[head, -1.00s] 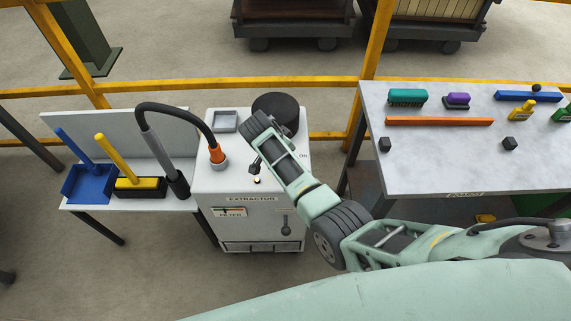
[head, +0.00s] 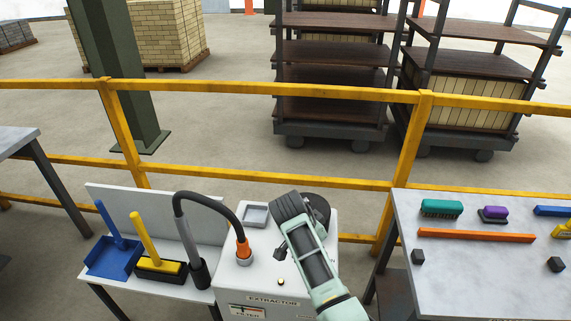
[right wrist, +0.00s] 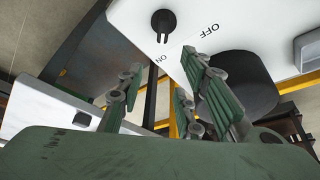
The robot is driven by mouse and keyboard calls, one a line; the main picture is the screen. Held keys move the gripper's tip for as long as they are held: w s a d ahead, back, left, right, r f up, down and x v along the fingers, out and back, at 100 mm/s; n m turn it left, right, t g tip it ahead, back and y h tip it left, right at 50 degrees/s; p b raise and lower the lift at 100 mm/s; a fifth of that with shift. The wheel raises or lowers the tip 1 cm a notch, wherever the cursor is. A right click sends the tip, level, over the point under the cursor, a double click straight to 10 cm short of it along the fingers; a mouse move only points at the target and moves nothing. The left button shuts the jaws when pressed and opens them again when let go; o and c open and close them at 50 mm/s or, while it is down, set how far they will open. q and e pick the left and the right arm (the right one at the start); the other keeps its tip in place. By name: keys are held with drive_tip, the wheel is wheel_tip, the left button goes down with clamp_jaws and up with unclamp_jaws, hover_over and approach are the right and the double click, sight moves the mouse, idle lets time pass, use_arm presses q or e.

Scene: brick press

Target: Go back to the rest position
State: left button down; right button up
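The white extractor (head: 245,277) stands at the lower middle of the head view. My right arm reaches over its top from the lower right. My right gripper (right wrist: 160,85) shows in the right wrist view with its green-padded fingers spread and nothing between them. A black switch knob (right wrist: 163,22) with ON and OFF lettering is on the white panel beyond the fingers, apart from them. It seems to point toward ON. My left gripper is not in view.
A black hose (head: 205,197) ends in an orange collar on the extractor. A bench with a blue dustpan (head: 114,256) and yellow brush (head: 160,265) is left. A table (head: 450,270) with brushes and an orange bar (head: 476,236) is right. A yellow railing (head: 250,89) runs behind.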

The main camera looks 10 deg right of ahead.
drive_tip(key=s+f+n, duration=0.1)
drive_tip(key=s, duration=0.1)
drive_tip(key=s+d+f, duration=0.1)
drive_tip(key=s+f, duration=0.1)
drive_tip(key=s+d+f+n, duration=0.1)
drive_tip(key=s, duration=0.2)
drive_tip(key=shift+f+n+y, duration=0.3)
drive_tip(key=shift+y, duration=0.1)
drive_tip(key=s+d+r+n+t+y, duration=0.1)
drive_tip(key=s+r+n+y, duration=0.15)
drive_tip(key=s+n, duration=0.65)
drive_tip(key=s+d+r+n+t+y, duration=0.1)
drive_tip(key=s+r+n, duration=0.2)
drive_tip(key=s, duration=1.3)
wheel_tip(320, 180, down, 29)
drive_tip(key=s+g+b, duration=0.1)
drive_tip(key=s+g, duration=0.1)
drive_tip(key=s+d+f+g+b, duration=0.1)
drive_tip(key=s+d+f, duration=0.1)
drive_tip(key=s+f, duration=1.4)
drive_tip(key=shift+s+d, duration=0.25)
drive_tip(key=shift+d, duration=0.15)
